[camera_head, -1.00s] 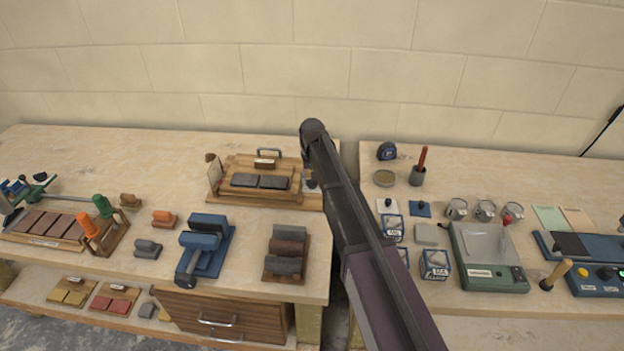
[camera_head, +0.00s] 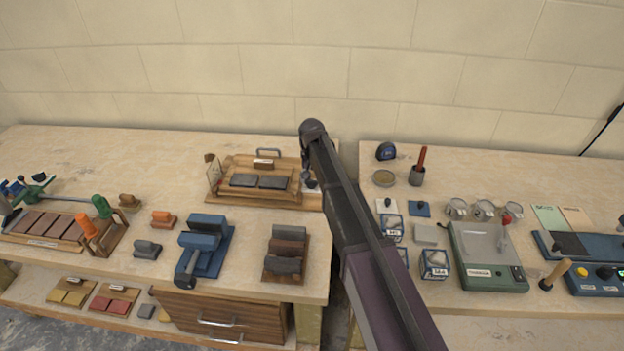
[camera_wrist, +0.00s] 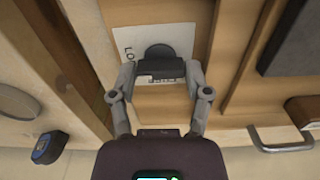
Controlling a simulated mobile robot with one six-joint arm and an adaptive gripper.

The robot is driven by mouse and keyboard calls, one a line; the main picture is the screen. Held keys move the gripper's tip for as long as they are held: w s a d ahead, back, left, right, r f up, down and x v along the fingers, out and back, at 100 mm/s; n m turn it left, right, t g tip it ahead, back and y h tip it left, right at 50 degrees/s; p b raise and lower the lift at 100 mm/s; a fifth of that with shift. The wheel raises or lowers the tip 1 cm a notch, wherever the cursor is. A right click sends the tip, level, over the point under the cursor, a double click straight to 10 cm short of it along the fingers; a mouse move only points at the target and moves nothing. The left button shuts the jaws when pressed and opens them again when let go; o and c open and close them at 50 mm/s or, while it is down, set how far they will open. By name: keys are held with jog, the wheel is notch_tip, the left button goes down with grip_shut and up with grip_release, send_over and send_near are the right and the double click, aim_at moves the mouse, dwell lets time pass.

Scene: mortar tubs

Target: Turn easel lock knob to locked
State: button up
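The easel lock knob shows in the wrist view as a dark round shape (camera_wrist: 159,52) on a white label (camera_wrist: 133,42). Only the letters "LO" are clear on that label. My gripper (camera_wrist: 160,72) is at the knob, its two fingers on either side of a dark bar just in front of the round shape. I cannot tell whether this bar is part of the knob or the fingertips. The head view shows the wooden easel board (camera_head: 228,190) at the back of the left bench. My arm and gripper (camera_head: 312,180) reach its right end.
Blue press tools (camera_head: 205,240) and a tile rack (camera_head: 287,250) stand in front. A gap separates the benches. A tape measure (camera_head: 386,151) and small cups (camera_head: 484,208) are on the right bench.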

jog(key=shift+o, duration=1.4)
jog(key=shift+n, duration=0.4)
